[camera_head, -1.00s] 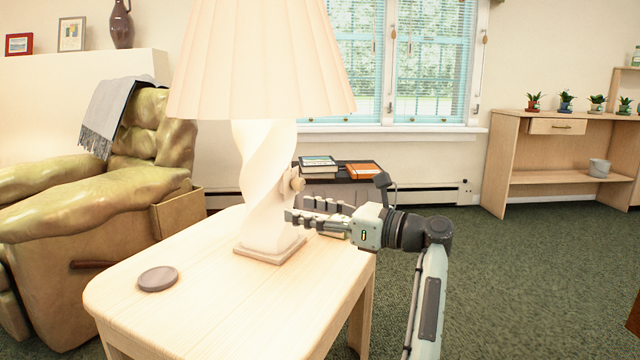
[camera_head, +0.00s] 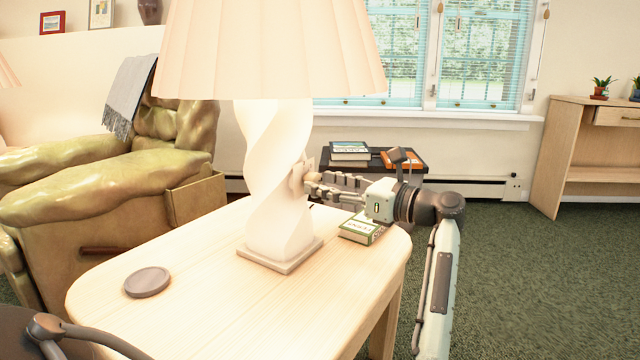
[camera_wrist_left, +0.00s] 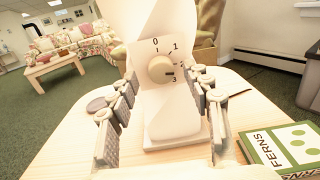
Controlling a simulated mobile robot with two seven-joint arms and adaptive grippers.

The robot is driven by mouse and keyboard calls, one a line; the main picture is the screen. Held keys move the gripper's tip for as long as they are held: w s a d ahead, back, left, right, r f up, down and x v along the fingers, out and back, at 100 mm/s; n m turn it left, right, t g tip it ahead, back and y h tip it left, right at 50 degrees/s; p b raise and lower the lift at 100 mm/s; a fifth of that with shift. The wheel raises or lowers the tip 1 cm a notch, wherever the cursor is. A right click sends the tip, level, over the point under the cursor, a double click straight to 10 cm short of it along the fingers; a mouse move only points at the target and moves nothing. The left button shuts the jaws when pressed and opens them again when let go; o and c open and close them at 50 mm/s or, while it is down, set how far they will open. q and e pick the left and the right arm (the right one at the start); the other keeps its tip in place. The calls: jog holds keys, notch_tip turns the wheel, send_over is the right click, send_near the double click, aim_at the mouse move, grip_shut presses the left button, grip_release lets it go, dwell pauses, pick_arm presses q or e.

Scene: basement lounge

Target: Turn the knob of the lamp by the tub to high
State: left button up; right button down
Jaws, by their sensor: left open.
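The lamp (camera_head: 277,190) has a white twisted body, square foot and pleated shade. It stands on a pale wooden table (camera_head: 210,290). Its round knob (camera_wrist_left: 160,68) sits on a dial plate marked 0, 1, 2 and 3 in the left wrist view; a dark line shows by the 3, but I cannot tell the knob's exact setting. In the head view the knob (camera_head: 298,174) is on the lamp's right side. My left gripper (camera_head: 314,187) is open, its fingers on either side of the knob; contact is unclear. No tub shows. My right gripper is out of view.
A brown disc (camera_head: 147,281) lies on the table left of the lamp. A green book (camera_head: 361,228) lies below my left gripper. A dark side table (camera_head: 330,158) with books stands behind. A gold armchair (camera_head: 110,200) is at left.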

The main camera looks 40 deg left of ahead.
pick_arm(q)
jog(key=shift+s+a, duration=0.1)
jog(key=shift+a, duration=0.9)
jog(key=shift+c, duration=0.4)
grip_shut()
